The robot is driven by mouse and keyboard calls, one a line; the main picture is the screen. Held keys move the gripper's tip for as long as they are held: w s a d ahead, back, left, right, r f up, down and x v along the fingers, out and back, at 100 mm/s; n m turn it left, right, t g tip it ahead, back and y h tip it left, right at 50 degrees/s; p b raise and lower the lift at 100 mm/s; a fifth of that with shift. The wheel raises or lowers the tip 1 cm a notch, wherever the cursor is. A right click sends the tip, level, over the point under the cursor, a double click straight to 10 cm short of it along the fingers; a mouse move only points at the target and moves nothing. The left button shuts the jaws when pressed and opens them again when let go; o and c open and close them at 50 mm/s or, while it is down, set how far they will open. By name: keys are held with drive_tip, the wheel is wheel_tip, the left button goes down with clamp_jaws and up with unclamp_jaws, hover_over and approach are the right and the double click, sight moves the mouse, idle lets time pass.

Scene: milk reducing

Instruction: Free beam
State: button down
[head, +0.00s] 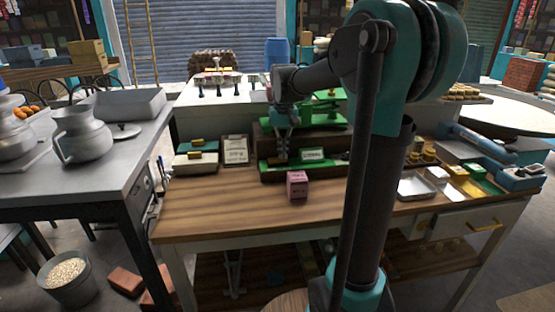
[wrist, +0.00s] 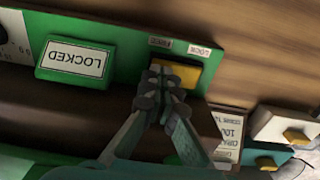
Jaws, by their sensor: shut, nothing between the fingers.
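The balance has a dark wooden base (head: 268,146) with a green front ledge (head: 272,175). A sign reading LOCKED (head: 312,154) stands on its front; it also shows upside down in the wrist view (wrist: 75,60). In the wrist view, a yellow switch piece (wrist: 185,75) lies on the green panel (wrist: 125,55), beside two small labels (wrist: 180,47), one apparently LOCK. My gripper (wrist: 158,72) is shut and empty, its tips at the yellow piece's edge. Whether they touch cannot be told. In the head view my gripper (head: 283,155) is at the balance front. The beam cannot be clearly made out.
A pink block (head: 297,184) stands on the wooden table (head: 230,215) before the balance. A metal tray (head: 417,187) is to the right. The table's front left is clear.

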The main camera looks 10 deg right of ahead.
drive_tip(key=shift+f, duration=0.1)
drive_tip(key=shift+r, duration=3.5)
drive_tip(key=shift+s, duration=0.1)
